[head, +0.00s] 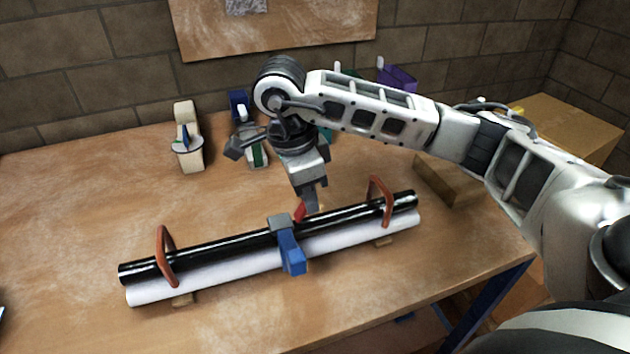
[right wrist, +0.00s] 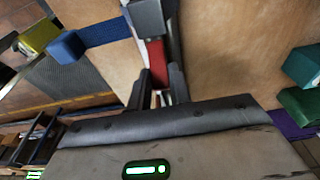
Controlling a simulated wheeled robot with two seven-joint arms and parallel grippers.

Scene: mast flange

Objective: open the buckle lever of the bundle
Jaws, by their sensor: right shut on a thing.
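The bundle is a black tube (head: 220,246) and a white tube (head: 210,279) lying side by side on the bench, with an orange-brown hoop near each end. A blue strap (head: 292,257) with a grey buckle (head: 280,221) goes round the middle. The red buckle lever (head: 300,211) shows just behind the buckle. My right gripper (head: 311,205) comes down from behind the bundle at the lever. In the right wrist view, the red lever (right wrist: 157,62) sits between its fingertips (right wrist: 160,82), which are shut on it. My left gripper is not in view.
Small wooden supports show under the tubes. A cream clamp-like tool (head: 187,145) and several coloured ones stand along the back wall. A wooden block (head: 445,181) lies right of the bundle. The bench left of the bundle is clear.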

